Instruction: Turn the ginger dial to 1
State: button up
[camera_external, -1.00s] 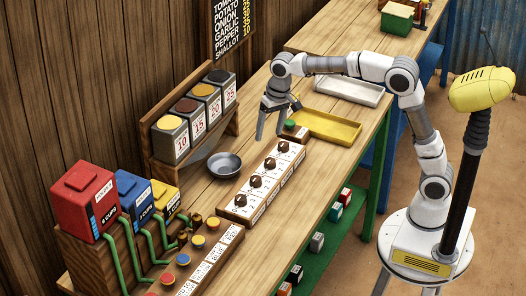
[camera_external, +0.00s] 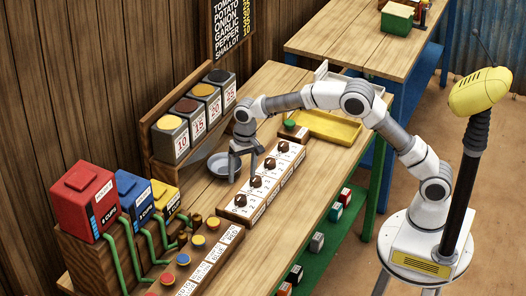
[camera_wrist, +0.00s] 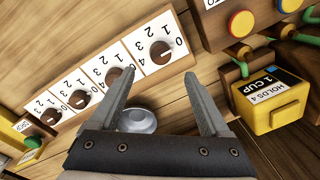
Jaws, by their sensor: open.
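A row of brown dials with white numbered plates runs along a wooden block (camera_external: 222,214). In the external view they are the front dial (camera_external: 239,201), then further dials (camera_external: 256,182), (camera_external: 269,164) and (camera_external: 283,147). No ginger label is readable, so I cannot tell which is the ginger dial. In the wrist view the nearest dial (camera_wrist: 160,54) shows numbers 0 to 4; its pale mark seems turned toward the 0. My gripper (camera_external: 244,178) is open and empty, above the block's front half; in the wrist view its fingers (camera_wrist: 160,80) are wide apart, with the dial beyond them.
A metal bowl (camera_external: 221,165) sits close beside my gripper, and also shows in the wrist view (camera_wrist: 138,121). A green button (camera_external: 290,124) and yellow tray (camera_external: 330,127) lie at the block's far end. Coloured buttons (camera_external: 198,240) and a yellow box (camera_wrist: 272,105) stand at the near end.

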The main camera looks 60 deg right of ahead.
aim_at(241, 197)
jog(key=f, duration=0.9)
jog(key=shift+w+a, duration=0.2)
jog(key=shift+a, duration=0.1)
grip_shut()
